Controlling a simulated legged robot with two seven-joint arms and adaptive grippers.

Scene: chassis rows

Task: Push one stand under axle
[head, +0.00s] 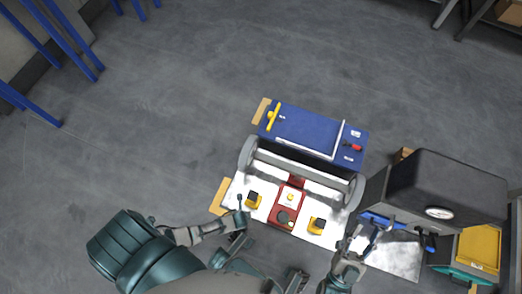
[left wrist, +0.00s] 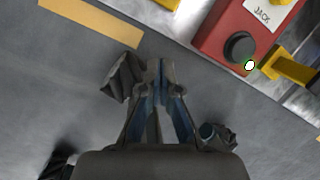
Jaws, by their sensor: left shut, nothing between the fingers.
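Two yellow stands with black tops stand on a white board (head: 235,187): the left stand (head: 253,200) and the right stand (head: 318,226). Between them is a red jack (head: 287,206), also at the upper right of the left wrist view (left wrist: 222,35). The axle (head: 300,172) is a pale bar between two grey wheels, behind the stands. Both stands sit on the near side of the axle. My left gripper (left wrist: 160,68) is shut and empty, low in front of the board, left of the jack. My right gripper (head: 362,238) appears open at the board's right part.
A dark grey machine (head: 440,190) with a gauge stands at the right, beside a yellow bin (head: 479,247). Wooden strips (head: 219,197) lie at the left.

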